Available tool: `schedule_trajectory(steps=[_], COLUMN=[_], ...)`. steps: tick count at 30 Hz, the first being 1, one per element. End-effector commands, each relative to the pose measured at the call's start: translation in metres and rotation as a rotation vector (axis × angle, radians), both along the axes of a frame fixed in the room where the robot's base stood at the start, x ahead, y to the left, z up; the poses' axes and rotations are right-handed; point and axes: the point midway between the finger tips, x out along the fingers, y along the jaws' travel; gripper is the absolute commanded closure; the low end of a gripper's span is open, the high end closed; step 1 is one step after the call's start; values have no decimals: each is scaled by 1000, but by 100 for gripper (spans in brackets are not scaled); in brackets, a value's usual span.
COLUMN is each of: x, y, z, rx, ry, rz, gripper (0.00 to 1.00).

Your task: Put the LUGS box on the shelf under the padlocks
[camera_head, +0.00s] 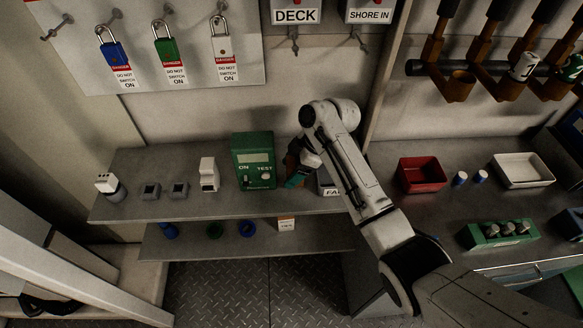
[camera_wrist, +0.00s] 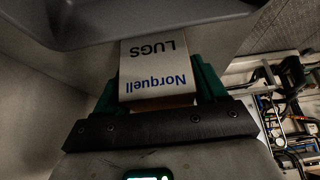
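The LUGS box (camera_wrist: 158,72), white with blue and black print and a brown end, sits between the green fingers of my gripper (camera_wrist: 158,88) in the wrist view. Both fingers appear to press its sides. In the head view my gripper (camera_head: 296,172) is at the right part of the upper grey shelf (camera_head: 225,203), beside the green tester; the box is mostly hidden there. Blue (camera_head: 114,54), green (camera_head: 166,51) and white (camera_head: 221,47) padlocks hang on a pale board above this shelf.
The upper shelf holds a green tester (camera_head: 254,161), a white device (camera_head: 209,174), small grey blocks and a grey labelled bin (camera_head: 328,184). A lower shelf (camera_head: 190,243) holds rings and a small white-orange box (camera_head: 286,223). A red tray (camera_head: 422,174) stands right.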

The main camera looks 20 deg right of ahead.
Motion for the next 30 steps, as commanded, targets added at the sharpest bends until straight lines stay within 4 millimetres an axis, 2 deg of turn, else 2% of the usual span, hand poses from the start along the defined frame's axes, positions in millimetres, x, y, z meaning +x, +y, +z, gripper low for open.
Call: schedule_trajectory(steps=[1, 6, 13, 17, 30], x=[0, 0, 0, 0, -13], y=[0, 0, 0, -3, -42], z=[0, 0, 1, 8, 80], rx=[0, 0, 0, 0, 0], ry=[0, 0, 0, -2, -4], rz=[0, 0, 0, -1, -1], gripper=[23, 8, 8, 8, 8])
